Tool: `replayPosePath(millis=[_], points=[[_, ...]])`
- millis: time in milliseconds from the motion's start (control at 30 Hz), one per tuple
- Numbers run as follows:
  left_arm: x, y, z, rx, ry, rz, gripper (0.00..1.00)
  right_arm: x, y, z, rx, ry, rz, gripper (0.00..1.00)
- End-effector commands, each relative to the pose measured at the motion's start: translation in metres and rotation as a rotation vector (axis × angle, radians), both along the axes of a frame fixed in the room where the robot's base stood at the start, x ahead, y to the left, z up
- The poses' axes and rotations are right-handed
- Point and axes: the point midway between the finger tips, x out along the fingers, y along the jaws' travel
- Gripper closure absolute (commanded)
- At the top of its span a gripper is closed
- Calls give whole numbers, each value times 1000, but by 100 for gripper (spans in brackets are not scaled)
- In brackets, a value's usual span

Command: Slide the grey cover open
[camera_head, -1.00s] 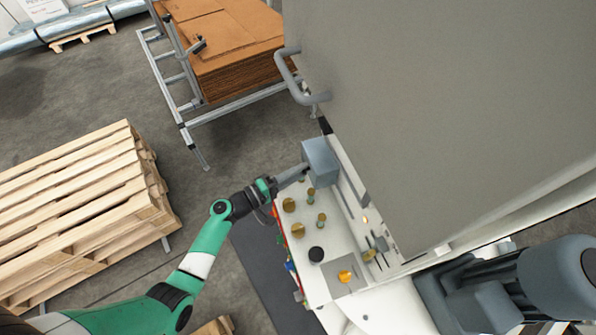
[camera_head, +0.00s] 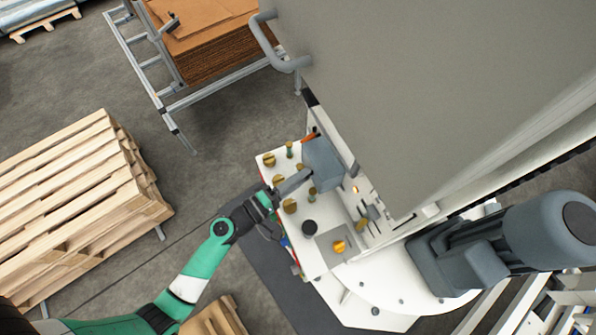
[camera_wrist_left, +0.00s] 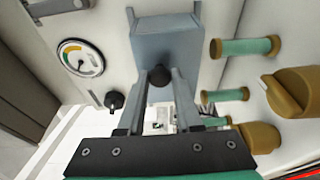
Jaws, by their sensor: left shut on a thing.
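The grey cover (camera_head: 322,163) is a boxy blue-grey piece on the white control panel (camera_head: 347,270), near its far end. My left gripper (camera_head: 302,177) reaches it from the left and is shut on the cover's dark knob. In the left wrist view the cover (camera_wrist_left: 166,45) stands straight ahead, and the round knob (camera_wrist_left: 159,77) sits between the two fingertips (camera_wrist_left: 159,80). What lies under the cover is hidden. My right gripper is not in view.
Brass and green knobs (camera_head: 290,206) and a black knob (camera_head: 309,228) stand close beside the gripper. A large grey door with a handle (camera_head: 272,45) rises behind the panel. A round gauge (camera_wrist_left: 80,58) is left of the cover.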

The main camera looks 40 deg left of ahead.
Motion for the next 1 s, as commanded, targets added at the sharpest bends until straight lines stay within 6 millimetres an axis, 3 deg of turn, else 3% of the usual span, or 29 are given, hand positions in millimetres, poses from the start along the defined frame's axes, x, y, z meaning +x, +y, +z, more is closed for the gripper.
replayPosePath(millis=[67,100,233,733,867,1000], points=[[0,0,0,0,1,-1,100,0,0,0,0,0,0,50],[0,0,0,0,1,-1,59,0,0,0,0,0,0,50],[0,0,0,0,0,-1,36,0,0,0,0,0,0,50],[-4,2,-1,0,1,2,36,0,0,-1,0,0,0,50],[-22,6,-2,-1,2,4,36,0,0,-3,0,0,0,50],[-56,13,-3,-2,2,7,36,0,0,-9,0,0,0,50]])
